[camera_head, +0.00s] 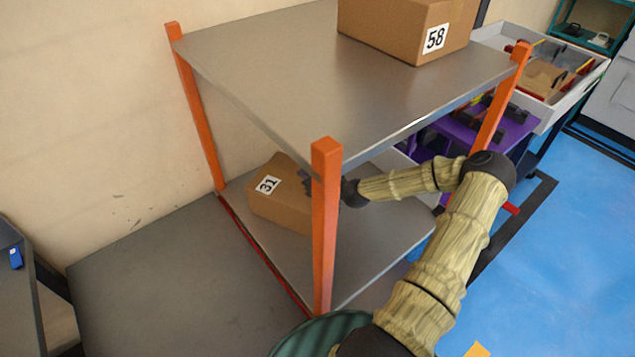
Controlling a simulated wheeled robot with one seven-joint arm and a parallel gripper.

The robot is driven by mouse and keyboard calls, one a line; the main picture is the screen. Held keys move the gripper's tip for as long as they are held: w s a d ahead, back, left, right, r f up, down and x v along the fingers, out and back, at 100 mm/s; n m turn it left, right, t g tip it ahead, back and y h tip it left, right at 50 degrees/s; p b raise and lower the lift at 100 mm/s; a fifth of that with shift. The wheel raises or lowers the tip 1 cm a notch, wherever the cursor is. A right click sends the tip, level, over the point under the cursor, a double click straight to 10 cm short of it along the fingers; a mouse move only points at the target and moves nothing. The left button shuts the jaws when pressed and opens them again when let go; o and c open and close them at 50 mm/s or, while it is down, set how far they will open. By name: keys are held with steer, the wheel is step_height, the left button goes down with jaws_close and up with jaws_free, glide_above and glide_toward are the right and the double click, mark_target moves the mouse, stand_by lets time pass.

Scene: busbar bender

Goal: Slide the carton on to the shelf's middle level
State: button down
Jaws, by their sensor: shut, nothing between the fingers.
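A brown carton labelled 31 (283,205) rests on the level of the shelf below the top (365,243), turned at an angle to its edges. My gripper (306,183) is shut and empty, at the carton's right side. The front orange post (325,225) hides part of the gripper and of the carton's right end, so I cannot tell whether they touch. My arm reaches in from the right, under the top board (300,75). Any level below the carton's is not clearly seen.
A second carton labelled 58 (400,30) stands on the top board. Orange posts stand at the back left (197,110) and right (500,95). A purple unit (470,135) and a light tray with parts (545,80) are behind right.

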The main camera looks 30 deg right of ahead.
steer(key=shift+w+f+b, duration=0.1)
steer(key=shift+f+b, duration=0.2)
steer(key=shift+f, duration=0.5)
steer(key=shift+f, duration=0.15)
steer(key=shift+s, duration=0.35)
steer(key=s, duration=0.1)
steer(key=s+d, duration=0.1)
steer(key=s, duration=0.3)
steer(key=shift+s+d+f, duration=0.1)
steer(key=shift+d, duration=0.2)
steer(key=shift+s, duration=0.15)
steer(key=shift+r+p, duration=0.3)
steer(key=shift+r, duration=0.5)
